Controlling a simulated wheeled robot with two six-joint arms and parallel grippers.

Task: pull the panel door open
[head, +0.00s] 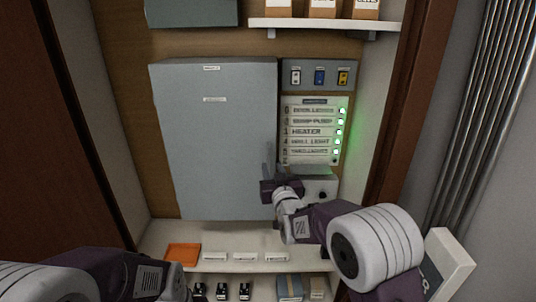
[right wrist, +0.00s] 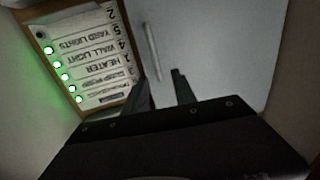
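The panel door (head: 215,140) is the large grey-blue front of the wall box in the head view, and it looks closed. Its handle is a thin upright bar near the door's right edge; it shows clearly in the right wrist view (right wrist: 152,52). My right gripper (head: 269,172) is at the door's lower right edge, near the handle. In the right wrist view (right wrist: 162,80) its two dark fingers are apart with nothing between them, and the handle lies just beyond their tips. My left arm enters at lower left in the head view, but its fingers do not show.
A labelled switch list (head: 312,130) with green lights is right of the door, below a plate with three switches (head: 319,76). A shelf (head: 225,263) below holds an orange tray (head: 183,254) and small labels. Wooden frame sides flank the recess.

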